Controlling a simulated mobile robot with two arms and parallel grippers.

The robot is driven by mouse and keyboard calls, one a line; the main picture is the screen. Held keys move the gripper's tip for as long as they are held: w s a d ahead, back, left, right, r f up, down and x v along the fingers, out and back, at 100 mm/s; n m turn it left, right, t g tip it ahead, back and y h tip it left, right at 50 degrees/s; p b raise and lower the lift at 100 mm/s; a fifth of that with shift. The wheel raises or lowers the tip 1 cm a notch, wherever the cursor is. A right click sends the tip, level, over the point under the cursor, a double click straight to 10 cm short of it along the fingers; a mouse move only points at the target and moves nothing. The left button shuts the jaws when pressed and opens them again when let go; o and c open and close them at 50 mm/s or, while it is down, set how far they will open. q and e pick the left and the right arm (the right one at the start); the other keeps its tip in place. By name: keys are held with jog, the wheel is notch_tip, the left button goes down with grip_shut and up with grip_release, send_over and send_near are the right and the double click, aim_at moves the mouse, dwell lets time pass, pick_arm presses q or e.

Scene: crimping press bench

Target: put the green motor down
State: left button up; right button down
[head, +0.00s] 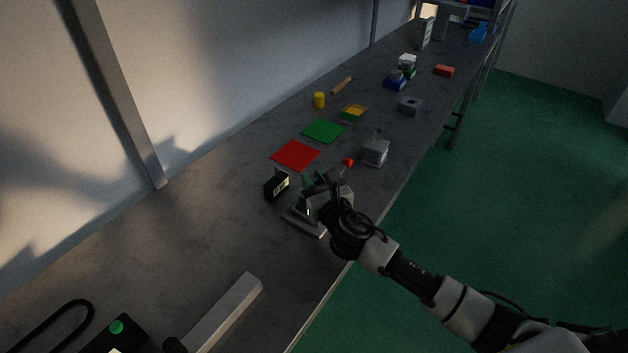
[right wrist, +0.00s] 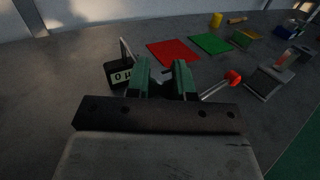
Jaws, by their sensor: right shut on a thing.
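My right gripper (head: 318,182) is over the bench near its front edge, above a grey metal base. It is shut, and green parts show at its fingertips. A green square mat (head: 323,131) and a red square mat (head: 295,155) lie flat beyond the gripper. My left gripper is not in view.
A small black display box (head: 277,185) stands close left of the gripper. A red knob (head: 349,161) on thin rods is close right. A grey block (head: 375,152), a yellow cylinder (head: 319,100) and a long pale bar (head: 228,312) also occupy the bench. Both mats look empty.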

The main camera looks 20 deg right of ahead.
jog(key=c, duration=1)
grip_release()
jog(key=shift+f, duration=0.1)
jog(key=s, duration=0.4)
jog(key=s+d+b, duration=0.1)
jog(key=s, duration=0.7)
jog(key=shift+d+b, duration=0.3)
